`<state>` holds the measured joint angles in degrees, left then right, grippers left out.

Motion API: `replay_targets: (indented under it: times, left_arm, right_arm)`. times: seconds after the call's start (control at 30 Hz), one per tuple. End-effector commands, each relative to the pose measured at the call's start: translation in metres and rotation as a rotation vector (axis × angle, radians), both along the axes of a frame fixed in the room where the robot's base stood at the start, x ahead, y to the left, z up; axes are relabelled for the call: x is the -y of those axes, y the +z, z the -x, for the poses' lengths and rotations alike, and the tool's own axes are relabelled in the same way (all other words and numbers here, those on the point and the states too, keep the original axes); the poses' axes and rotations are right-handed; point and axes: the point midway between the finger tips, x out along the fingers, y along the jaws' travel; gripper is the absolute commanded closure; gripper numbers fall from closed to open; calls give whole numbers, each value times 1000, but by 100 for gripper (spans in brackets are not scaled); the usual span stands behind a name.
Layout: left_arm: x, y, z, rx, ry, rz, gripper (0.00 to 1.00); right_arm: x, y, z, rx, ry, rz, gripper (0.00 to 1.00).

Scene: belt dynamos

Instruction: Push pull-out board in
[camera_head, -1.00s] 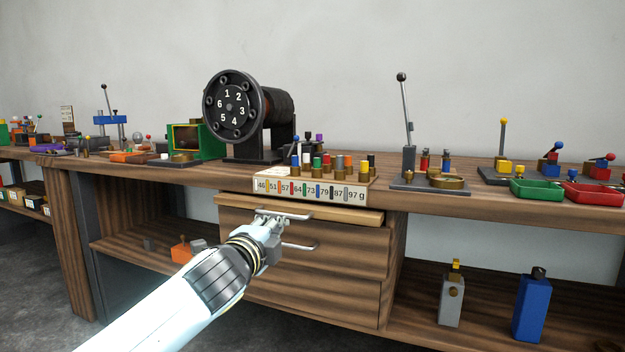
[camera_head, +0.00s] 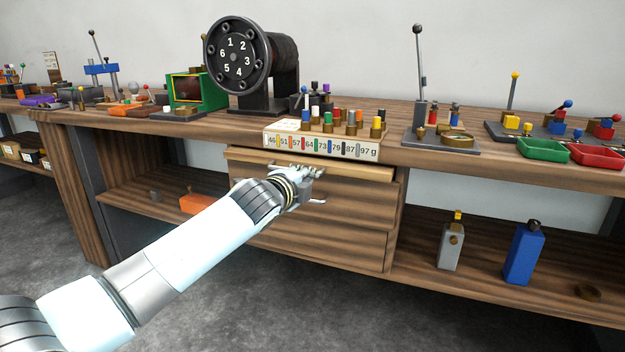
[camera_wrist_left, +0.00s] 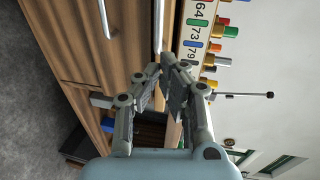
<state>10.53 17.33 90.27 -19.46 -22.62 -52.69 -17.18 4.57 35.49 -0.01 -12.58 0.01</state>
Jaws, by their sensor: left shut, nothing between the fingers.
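The pull-out board (camera_head: 350,171) is a pale wooden slab just under the bench top, above the drawers. Its front edge sticks out a little past the drawer fronts. My left gripper (camera_head: 314,171) is shut and empty at the board's front edge, near its middle. The gripper hides most of the board's metal handle in the head view. In the left wrist view the handle (camera_wrist_left: 158,22) runs down towards the shut fingertips (camera_wrist_left: 164,68). I cannot tell whether they touch it. My right gripper is not in view.
Below the board are wooden drawers (camera_head: 330,235); one drawer handle (camera_wrist_left: 104,18) shows in the left wrist view. A numbered weight rack (camera_head: 320,143) stands on the bench edge above. Grey and blue bottles (camera_head: 524,253) stand on the lower right shelf. The floor in front is clear.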

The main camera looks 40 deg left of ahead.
Motion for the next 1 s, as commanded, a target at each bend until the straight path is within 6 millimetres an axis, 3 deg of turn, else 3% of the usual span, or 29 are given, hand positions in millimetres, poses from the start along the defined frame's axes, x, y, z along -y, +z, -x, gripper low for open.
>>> replay_targets:
  times: [0.2,0.73,1.0]
  left_arm:
    - [-7,-7,-30,0,0,1,100]
    - [-10,-7,-41,0,0,1,100]
    - [-18,-4,-74,4,0,0,100]
  right_arm:
    - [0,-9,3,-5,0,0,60]
    - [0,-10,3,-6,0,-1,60]
    - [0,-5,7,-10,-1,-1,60]
